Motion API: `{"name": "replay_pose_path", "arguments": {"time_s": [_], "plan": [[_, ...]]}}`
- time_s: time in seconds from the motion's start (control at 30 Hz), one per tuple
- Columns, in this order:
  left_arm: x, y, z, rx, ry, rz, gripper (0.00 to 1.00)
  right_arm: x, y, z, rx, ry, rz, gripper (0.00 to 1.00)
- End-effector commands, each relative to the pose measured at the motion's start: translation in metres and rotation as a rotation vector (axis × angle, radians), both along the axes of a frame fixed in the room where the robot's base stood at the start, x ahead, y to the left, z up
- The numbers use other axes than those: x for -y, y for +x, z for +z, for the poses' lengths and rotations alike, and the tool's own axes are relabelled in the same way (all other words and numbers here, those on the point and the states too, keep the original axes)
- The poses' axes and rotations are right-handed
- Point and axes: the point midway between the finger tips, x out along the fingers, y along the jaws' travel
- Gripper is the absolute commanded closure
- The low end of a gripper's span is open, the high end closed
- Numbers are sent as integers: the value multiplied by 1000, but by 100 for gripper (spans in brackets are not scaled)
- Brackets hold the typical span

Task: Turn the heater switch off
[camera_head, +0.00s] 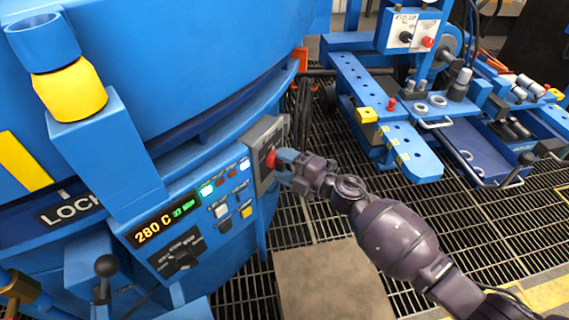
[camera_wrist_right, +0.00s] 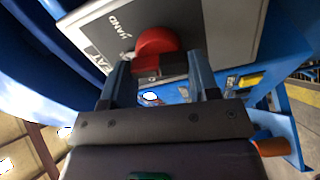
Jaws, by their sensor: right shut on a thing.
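The heater switch is a red rotary knob (camera_head: 271,158) on a grey plate (camera_head: 258,140) on the side of the blue furnace. In the right wrist view the red knob (camera_wrist_right: 157,42) sits between my fingers, and the plate (camera_wrist_right: 215,22) shows the letters "HAND" and part of a word ending in "EAT". My right gripper (camera_head: 281,160) is shut on the knob; in the wrist view its two fingers (camera_wrist_right: 160,78) stand on either side of it. The knob's exact setting is partly hidden by the fingers. My left gripper is not in view.
Left of the switch is a control panel (camera_head: 205,222) with a display reading 280 C (camera_head: 153,229), lit buttons and a black selector (camera_head: 182,256). A black ball-topped lever (camera_head: 105,266) stands lower left. A blue workbench cart (camera_head: 385,125) is at upper right. Grated floor lies below.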

Motion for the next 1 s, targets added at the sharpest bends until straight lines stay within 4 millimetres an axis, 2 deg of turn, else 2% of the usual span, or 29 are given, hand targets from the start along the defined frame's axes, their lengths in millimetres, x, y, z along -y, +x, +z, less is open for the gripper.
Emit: {"name": "replay_pose_path", "arguments": {"time_s": [1.0], "plan": [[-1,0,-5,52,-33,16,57,1,1,-7,769,-478,0,68]]}}
